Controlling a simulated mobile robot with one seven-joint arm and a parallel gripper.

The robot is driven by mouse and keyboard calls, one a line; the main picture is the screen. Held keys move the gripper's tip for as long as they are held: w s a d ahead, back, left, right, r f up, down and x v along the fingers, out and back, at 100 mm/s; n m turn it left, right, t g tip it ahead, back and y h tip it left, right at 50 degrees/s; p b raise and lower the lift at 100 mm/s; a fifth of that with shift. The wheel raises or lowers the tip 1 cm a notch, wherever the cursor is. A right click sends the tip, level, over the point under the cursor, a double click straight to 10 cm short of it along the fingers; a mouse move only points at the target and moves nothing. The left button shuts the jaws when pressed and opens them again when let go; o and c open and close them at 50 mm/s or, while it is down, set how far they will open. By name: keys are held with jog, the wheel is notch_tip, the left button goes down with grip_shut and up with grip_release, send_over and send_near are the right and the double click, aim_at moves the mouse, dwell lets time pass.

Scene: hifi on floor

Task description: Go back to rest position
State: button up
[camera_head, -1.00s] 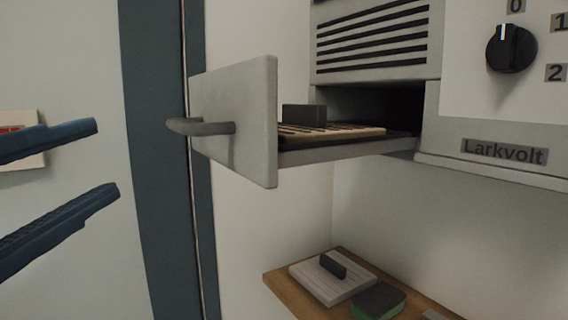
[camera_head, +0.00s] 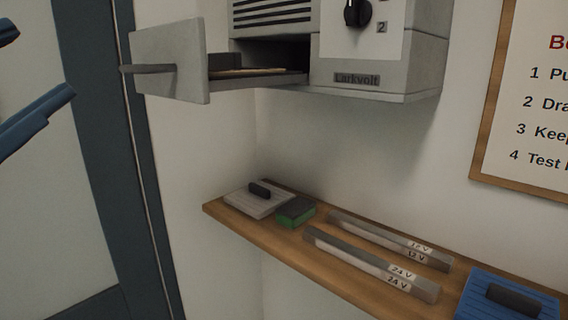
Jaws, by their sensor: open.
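My gripper (camera_head: 38,78) is at the left edge of the head view, with its two dark blue fingers apart and nothing between them. The upper finger is mostly cut off by the picture edge. The fingers are to the left of an open drawer (camera_head: 172,62) with a bar handle, apart from it. The drawer sticks out of a grey wall unit (camera_head: 376,79) marked "Larkvolt". A slatted piece with a dark block (camera_head: 225,61) on it lies in the drawer.
Below is a wooden shelf (camera_head: 236,232) with a light filter panel (camera_head: 258,203), a green-and-dark sponge-like block (camera_head: 296,211), two labelled bars (camera_head: 370,262) and a blue panel (camera_head: 487,303). A framed notice (camera_head: 485,150) hangs at right. A dark door frame (camera_head: 100,150) stands at left.

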jog(key=w+d+r+n+t+h, duration=0.1)
jog(key=d+n+t, duration=0.2)
jog(key=d+n, duration=0.3)
jog(key=w+d+r+n+t, duration=0.2)
jog(key=d+n, duration=0.3)
jog(key=d, duration=0.7)
jog(key=shift+w+r+n+t+h, duration=0.2)
jog(key=shift+w+n+t+h, duration=0.1)
jog(key=shift+n+t+h, duration=0.1)
